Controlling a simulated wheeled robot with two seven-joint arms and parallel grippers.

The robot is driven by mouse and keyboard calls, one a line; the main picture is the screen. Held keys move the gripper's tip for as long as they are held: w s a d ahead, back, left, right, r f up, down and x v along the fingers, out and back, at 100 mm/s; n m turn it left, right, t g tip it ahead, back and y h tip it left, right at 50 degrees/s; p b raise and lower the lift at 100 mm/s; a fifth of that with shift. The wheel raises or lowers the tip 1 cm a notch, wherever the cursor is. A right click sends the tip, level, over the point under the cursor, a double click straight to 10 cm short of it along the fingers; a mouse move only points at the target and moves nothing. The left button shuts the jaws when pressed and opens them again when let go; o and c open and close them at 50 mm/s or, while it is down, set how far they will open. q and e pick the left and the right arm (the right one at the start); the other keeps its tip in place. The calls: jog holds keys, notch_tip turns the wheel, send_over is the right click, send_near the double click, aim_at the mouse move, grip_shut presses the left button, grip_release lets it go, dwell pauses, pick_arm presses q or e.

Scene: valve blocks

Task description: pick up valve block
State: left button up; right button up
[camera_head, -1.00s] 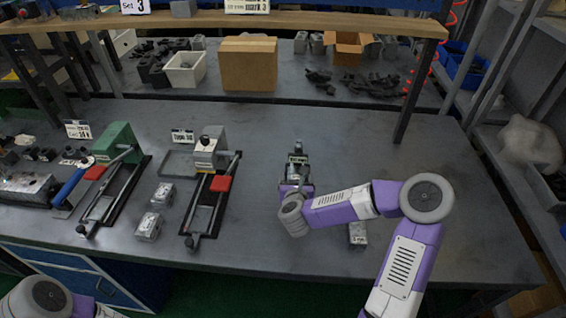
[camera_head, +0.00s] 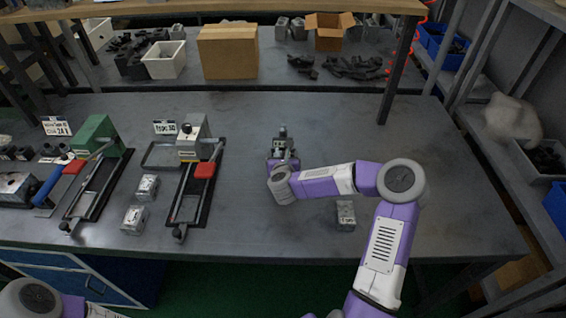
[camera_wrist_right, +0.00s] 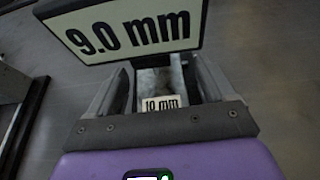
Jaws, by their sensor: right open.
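A metal valve block (camera_wrist_right: 160,82) with a "10 mm" label lies between the open fingers of my right gripper (camera_wrist_right: 162,90) in the right wrist view. Whether the fingers touch it I cannot tell. In the head view my right gripper (camera_head: 283,148) is over the middle of the table, pointing away, and hides most of what is there. A valve block (camera_head: 345,215) stands to the right, below my forearm. Two more valve blocks (camera_head: 147,187) and (camera_head: 134,219) stand at the left. My left gripper is out of view.
A plate reading "9.0 mm" (camera_wrist_right: 125,28) stands just beyond the fingers. A grey fixture with a red part (camera_head: 200,170) and a green one (camera_head: 98,165) stand at the left of the table (camera_head: 240,225). A cardboard box (camera_head: 228,52) sits behind. The table right of my arm is clear.

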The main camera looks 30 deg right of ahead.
jog(key=shift+w+d+f, duration=0.1)
jog(key=shift+w+d, duration=0.05)
jog(key=shift+w, duration=0.05)
